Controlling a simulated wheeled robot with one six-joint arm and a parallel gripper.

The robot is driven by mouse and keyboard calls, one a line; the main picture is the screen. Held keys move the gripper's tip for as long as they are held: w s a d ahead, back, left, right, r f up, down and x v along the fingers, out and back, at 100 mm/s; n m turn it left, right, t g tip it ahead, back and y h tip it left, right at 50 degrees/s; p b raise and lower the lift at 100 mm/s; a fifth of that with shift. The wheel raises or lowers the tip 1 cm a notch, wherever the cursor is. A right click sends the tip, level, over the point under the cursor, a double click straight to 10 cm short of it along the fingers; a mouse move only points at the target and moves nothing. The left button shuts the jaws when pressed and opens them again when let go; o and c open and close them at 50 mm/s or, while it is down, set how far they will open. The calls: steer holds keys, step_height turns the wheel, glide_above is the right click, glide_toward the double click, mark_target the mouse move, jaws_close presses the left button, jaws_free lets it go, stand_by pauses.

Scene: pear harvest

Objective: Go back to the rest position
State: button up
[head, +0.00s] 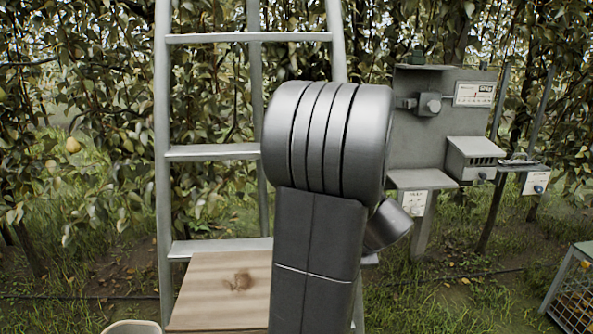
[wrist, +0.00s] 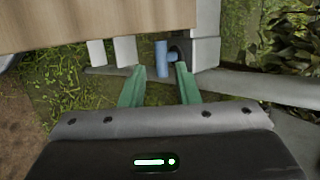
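My gripper (wrist: 160,72) shows in the wrist view with its two green fingers spread apart. It is open, and nothing is clamped between the fingers. A blue upright piece (wrist: 162,58) with a dark round part beside it shows between and beyond the fingertips. There is a visible gap to the left finger; whether the right finger touches the dark part I cannot tell. In the head view my raised arm fills the middle, and my gripper is hidden there.
A metal ladder (head: 163,152) stands left of centre behind a wooden board (head: 215,285), which also shows in the wrist view (wrist: 90,20). A grey panel stand (head: 440,115) is at right. A crate (head: 560,285) sits at the lower right. Pear foliage lines the back.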

steer(key=x, duration=1)
steer(key=shift+f, duration=0.15)
steer(key=v, duration=1.4)
steer(key=x, duration=1.4)
steer(key=shift+w, duration=0.15)
steer(key=shift+d+m+y, duration=0.2)
steer(key=shift+m+y, duration=0.1)
steer(key=shift+y, duration=0.4)
steer(key=shift+d+r+m+y, duration=0.1)
steer(key=shift+r+m+y, duration=0.15)
steer(key=shift+y, duration=0.55)
steer(key=shift+d+r+m+y, duration=0.1)
steer(key=shift+r+m+y, duration=0.15)
steer(key=shift+y, duration=0.55)
